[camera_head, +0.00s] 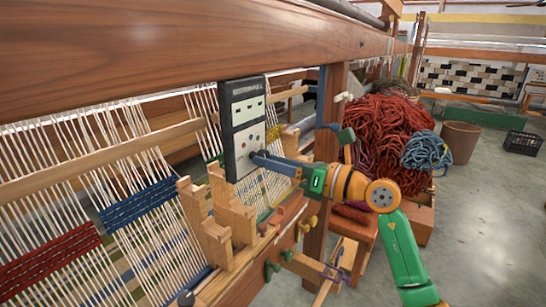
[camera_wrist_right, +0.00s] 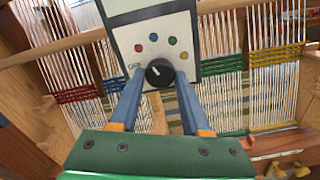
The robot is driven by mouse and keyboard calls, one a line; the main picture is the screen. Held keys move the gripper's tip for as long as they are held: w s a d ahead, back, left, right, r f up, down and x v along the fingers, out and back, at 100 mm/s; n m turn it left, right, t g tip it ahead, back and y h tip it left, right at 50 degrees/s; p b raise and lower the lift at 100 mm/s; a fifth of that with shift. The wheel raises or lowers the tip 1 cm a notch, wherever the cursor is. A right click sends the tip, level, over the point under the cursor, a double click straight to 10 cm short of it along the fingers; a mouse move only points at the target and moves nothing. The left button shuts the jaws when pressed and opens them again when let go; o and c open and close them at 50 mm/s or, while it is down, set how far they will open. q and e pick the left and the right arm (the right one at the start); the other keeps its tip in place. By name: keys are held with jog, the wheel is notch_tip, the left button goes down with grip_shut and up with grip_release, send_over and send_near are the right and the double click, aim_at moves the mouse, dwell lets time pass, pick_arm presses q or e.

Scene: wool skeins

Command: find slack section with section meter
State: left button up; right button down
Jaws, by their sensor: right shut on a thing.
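The section meter (camera_head: 243,125), a white panel in a dark frame with small windows, coloured dots and a black knob (camera_wrist_right: 160,72), stands upright in front of the loom's warp. My right gripper (camera_head: 256,157) is shut on its knob, with blue fingers (camera_wrist_right: 160,85) at either side. I cannot tell whether the meter also rests on the loom. Pale warp threads hang in sections with coloured bands: red (camera_head: 50,262), blue (camera_head: 138,204), and, in the right wrist view, green (camera_wrist_right: 222,65) and yellow (camera_wrist_right: 275,55). No section is clearly slack. My left gripper is out of view.
A thick wooden beam (camera_head: 180,45) crosses above the warp. Notched wooden blocks (camera_head: 232,215) stand along the loom's front rail. A pile of red wool (camera_head: 385,125) with blue skeins (camera_head: 427,151), a brown bin (camera_head: 460,142) and a black crate (camera_head: 523,142) lie right.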

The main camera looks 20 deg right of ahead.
jog(key=shift+m+p, duration=1.35)
jog(key=shift+m, duration=0.75)
jog(key=shift+c, duration=1.8)
grip_release()
jog(key=b+v, duration=0.4)
jog(key=v, duration=0.3)
